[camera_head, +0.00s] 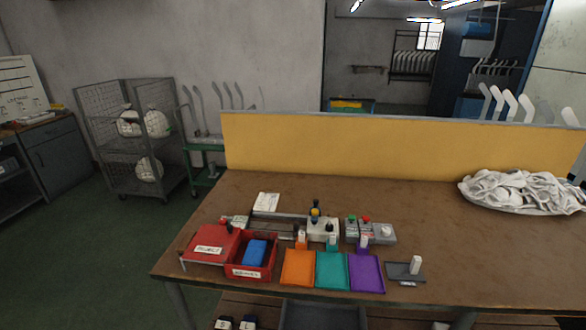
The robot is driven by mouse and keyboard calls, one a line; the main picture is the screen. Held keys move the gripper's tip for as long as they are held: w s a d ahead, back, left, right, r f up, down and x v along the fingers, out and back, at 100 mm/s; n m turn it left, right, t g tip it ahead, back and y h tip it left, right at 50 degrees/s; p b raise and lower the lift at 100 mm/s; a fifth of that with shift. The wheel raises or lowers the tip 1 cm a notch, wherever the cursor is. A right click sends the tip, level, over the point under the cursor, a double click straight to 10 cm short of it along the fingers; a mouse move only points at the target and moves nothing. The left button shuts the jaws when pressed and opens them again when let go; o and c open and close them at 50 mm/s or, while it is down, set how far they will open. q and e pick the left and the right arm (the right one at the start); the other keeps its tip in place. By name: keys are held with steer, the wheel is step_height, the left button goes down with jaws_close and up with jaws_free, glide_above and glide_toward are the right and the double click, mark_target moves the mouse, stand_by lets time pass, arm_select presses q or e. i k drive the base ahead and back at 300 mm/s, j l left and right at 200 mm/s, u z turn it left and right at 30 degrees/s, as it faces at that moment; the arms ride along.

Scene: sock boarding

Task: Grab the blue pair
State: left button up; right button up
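A small folded blue bundle (255,252), which looks like the blue pair, lies in an open red bin (240,271) at the front left of the brown table. The bin has a white label on its front, too small to read. Neither of my grippers shows in the head view.
A red lidded box (210,245) stands left of the bin. Orange (297,268), teal (332,271) and purple (366,274) trays stand to its right. Small devices (322,229) sit behind. A white cloth pile (522,191) lies far right. A yellow panel (380,146) closes the back.

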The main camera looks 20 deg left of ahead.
mark_target(255, 251)
steer(key=u, duration=1.35)
